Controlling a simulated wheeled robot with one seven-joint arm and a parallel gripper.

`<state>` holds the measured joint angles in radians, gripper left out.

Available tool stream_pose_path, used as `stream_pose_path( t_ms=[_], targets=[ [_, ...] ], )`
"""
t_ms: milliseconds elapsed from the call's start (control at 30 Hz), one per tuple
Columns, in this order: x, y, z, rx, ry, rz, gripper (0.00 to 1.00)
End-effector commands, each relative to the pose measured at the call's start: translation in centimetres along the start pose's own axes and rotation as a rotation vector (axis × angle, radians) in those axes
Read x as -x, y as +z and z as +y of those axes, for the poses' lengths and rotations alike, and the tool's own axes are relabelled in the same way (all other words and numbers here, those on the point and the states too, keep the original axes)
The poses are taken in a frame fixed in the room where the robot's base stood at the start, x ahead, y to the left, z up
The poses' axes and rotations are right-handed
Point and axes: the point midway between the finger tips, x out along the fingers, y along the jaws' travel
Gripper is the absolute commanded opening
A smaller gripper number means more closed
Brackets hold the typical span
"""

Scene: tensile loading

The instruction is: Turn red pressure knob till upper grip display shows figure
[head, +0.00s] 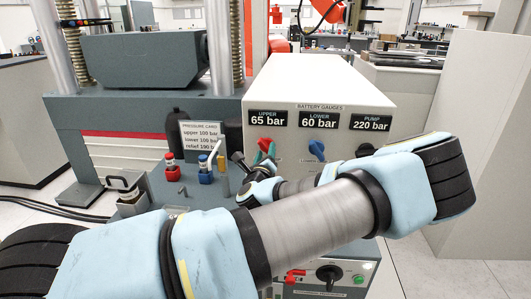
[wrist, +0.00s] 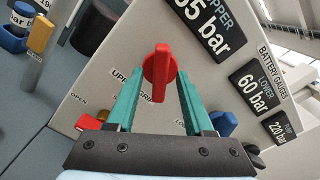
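The white gauge box (head: 330,90) carries an upper display (head: 267,118) reading 65 bar. A red knob with a lever-like handle sits below it, partly hidden in the head view (head: 265,145) and clear in the wrist view (wrist: 159,68). My gripper (wrist: 161,75) has its teal fingers on either side of this knob; a gap shows around its lower part, and contact at the tips is unclear. The pressure card (head: 201,138) lists upper 100 bar.
The lower display (head: 318,121) reads 60 bar and the pump display (head: 371,122) 220 bar. A blue knob (head: 316,149) is right of the gripped area, with a black knob (head: 365,151) further right.

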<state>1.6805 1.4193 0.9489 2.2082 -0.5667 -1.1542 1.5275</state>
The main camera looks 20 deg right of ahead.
Motion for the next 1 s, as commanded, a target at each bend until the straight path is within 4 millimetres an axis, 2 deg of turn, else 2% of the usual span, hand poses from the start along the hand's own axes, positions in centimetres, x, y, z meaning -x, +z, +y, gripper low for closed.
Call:
stream_pose_path(
  t_ms=[33,467,1000],
  targets=[
    [0.01,0.00,0.00,0.000,0.000,0.000,0.47],
    [0.03,0.00,0.00,0.000,0.000,0.000,0.00],
    [0.05,-0.02,0.04,0.023,0.001,0.000,0.00]
  ],
)
